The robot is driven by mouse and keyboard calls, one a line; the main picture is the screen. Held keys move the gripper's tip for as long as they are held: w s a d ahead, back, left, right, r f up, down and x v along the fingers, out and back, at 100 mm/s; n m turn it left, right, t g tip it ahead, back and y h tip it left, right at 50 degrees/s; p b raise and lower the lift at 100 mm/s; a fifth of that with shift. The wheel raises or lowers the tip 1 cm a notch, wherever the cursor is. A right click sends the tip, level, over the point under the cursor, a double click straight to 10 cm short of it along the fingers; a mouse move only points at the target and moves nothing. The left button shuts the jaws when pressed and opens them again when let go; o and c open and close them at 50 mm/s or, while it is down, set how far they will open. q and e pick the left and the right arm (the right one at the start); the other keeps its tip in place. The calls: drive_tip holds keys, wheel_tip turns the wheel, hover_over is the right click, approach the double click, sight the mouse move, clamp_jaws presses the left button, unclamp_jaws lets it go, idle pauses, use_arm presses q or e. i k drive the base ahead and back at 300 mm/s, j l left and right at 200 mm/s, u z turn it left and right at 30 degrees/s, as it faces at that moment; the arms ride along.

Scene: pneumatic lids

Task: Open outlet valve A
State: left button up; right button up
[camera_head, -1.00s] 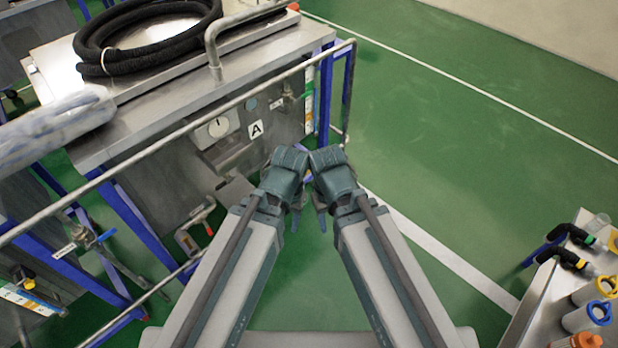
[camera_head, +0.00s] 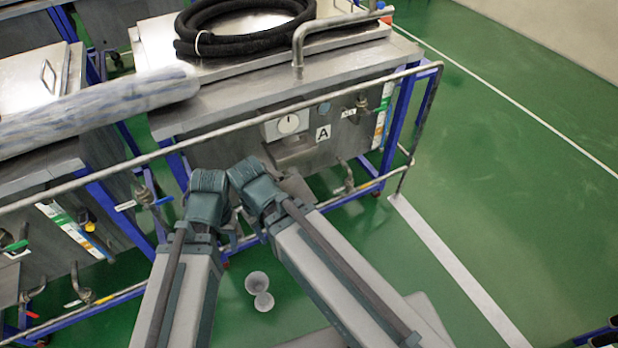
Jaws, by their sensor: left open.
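A valve fitting (camera_head: 362,106) is at the front panel's upper right. A bent pipe (camera_head: 348,178) shows low on the front. I cannot tell which fitting is the outlet valve; part of the lower front is hidden behind my arms. My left gripper (camera_head: 209,197) is open and empty, on my side of the rail. My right gripper (camera_head: 254,188) is beside it, its fingers hidden. Neither visibly touches a valve.
A metal guard rail (camera_head: 240,121) crosses in front of the tanks. A black hose coil (camera_head: 245,42) lies on top. A wrapped roll (camera_head: 100,108) lies at the left over a neighbouring unit (camera_head: 105,238). Grey cup-like objects (camera_head: 259,288) show below my arms. Green floor (camera_head: 500,180) is clear at right.

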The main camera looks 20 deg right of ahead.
sight(366, 185)
drive_tip(key=u, duration=1.9)
drive_tip(key=k+l+u, duration=0.1)
drive_tip(key=l, duration=0.2)
drive_tip(key=k+l+u, duration=0.1)
drive_tip(key=k+l, duration=0.3)
drive_tip(key=l, duration=0.3)
drive_tip(key=k+l, duration=0.3)
drive_tip(key=l, duration=0.3)
drive_tip(key=k+l, duration=0.3)
drive_tip(key=l, duration=0.3)
drive_tip(key=k+l, duration=0.3)
drive_tip(key=l, duration=0.25)
drive_tip(key=k+l, duration=0.35)
drive_tip(key=l, duration=0.25)
drive_tip(key=k+l, duration=0.3)
drive_tip(key=l, duration=0.3)
drive_tip(key=k+l, duration=0.3)
drive_tip(key=l, duration=0.3)
drive_tip(key=k+l, duration=0.3)
drive_tip(key=l, duration=0.3)
